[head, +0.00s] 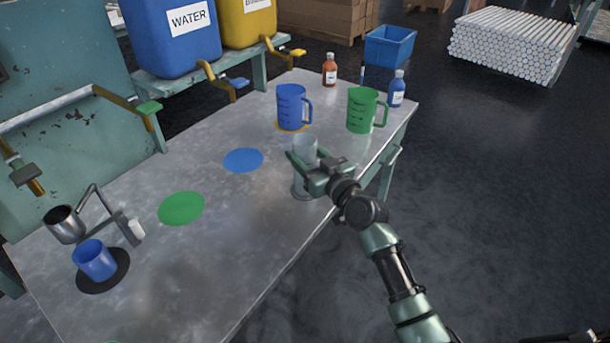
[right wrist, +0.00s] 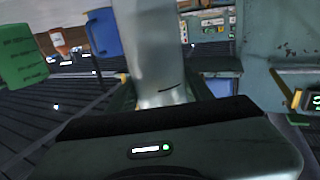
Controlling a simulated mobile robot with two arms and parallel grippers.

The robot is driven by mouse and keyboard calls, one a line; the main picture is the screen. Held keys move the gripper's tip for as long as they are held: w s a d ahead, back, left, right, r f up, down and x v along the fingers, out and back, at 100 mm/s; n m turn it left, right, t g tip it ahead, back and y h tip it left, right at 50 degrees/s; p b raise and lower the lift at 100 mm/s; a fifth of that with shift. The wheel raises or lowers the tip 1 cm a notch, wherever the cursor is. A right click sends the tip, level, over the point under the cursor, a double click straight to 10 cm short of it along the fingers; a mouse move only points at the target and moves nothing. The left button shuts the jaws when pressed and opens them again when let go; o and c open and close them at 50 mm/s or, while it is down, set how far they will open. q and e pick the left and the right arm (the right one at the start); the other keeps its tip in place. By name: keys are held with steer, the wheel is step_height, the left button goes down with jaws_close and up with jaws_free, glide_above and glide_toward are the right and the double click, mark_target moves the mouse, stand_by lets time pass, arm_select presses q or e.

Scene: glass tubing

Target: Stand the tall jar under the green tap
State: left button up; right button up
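The tall jar (head: 304,148) is clear glass and upright near the table's right edge. My right gripper (head: 306,172) is around its middle and appears shut on it; the fingers partly hide it. The jar (right wrist: 150,45) also stands between the fingers in the right wrist view. I cannot tell whether its base touches the table. The green tap (head: 149,107) is on a brass pipe at the left, over the table's far side. A green disc (head: 181,208) lies on the tabletop near it. My left gripper is not in view.
A blue jug (head: 291,106), a green jug (head: 361,110) and two bottles stand at the table's far end. A blue disc (head: 243,160) lies mid-table. A blue cup (head: 95,259) and a metal pot (head: 64,224) are at the near left.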

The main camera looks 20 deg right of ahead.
jaws_close()
steer(key=shift+r, duration=0.15)
